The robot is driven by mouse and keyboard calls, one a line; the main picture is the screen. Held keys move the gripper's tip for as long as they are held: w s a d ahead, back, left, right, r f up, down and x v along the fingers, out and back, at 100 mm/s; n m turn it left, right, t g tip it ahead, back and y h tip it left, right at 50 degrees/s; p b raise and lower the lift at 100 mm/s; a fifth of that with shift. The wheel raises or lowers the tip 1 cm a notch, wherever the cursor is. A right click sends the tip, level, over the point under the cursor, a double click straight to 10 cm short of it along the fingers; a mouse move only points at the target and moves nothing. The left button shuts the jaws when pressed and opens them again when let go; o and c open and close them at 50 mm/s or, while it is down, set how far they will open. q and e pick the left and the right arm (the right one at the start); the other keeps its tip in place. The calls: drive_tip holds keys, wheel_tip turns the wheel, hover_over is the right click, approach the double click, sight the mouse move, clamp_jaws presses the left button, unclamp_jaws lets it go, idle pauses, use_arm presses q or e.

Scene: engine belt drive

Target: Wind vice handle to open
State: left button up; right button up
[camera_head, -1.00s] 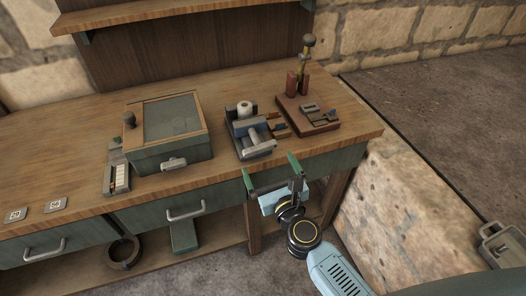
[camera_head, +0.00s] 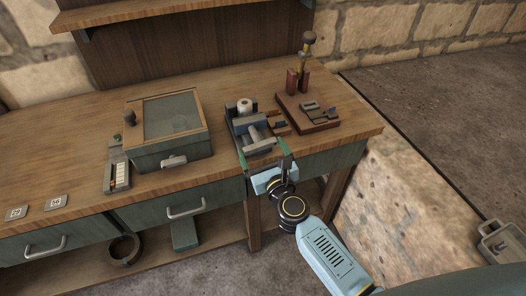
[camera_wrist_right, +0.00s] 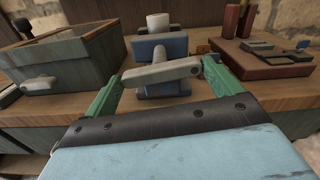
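The vice (camera_head: 247,127) is blue-grey and sits at the front edge of the wooden bench, with a white cylinder (camera_head: 244,106) at its top. Its grey bar handle (camera_head: 259,146) faces the front. In the right wrist view the handle (camera_wrist_right: 161,73) lies slightly tilted, its right end higher, in front of the blue vice body (camera_wrist_right: 160,47). My right gripper (camera_head: 262,158) is open, with its green fingers spread to either side of the handle. In the right wrist view the fingertips (camera_wrist_right: 162,72) appear close to the handle's ends; contact cannot be told. My left gripper is not in view.
A green-grey box with a glass lid (camera_head: 170,130) stands left of the vice. A red-brown block with a fixture (camera_head: 308,115) stands close on its right. Drawers with handles (camera_head: 186,208) line the bench front. The bench's left front is mostly clear.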

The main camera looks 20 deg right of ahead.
drive_tip(key=shift+n, duration=0.4)
drive_tip(key=n+p, duration=0.1)
drive_tip(key=n, duration=0.2)
drive_tip(key=shift+s+r+n, duration=0.1)
drive_tip(key=shift+r+n, duration=0.05)
drive_tip(key=shift+n, duration=0.25)
drive_tip(key=n+p, duration=0.1)
drive_tip(key=n, duration=0.2)
drive_tip(key=shift+r+n+p, duration=0.1)
drive_tip(key=shift+n+p, duration=0.2)
drive_tip(key=shift+n, duration=0.1)
drive_tip(key=n+p, duration=0.1)
drive_tip(key=n, duration=0.3)
drive_tip(key=shift+r+n+p, duration=0.1)
drive_tip(key=shift+n+p, duration=0.75)
drive_tip(key=shift+n, duration=1.15)
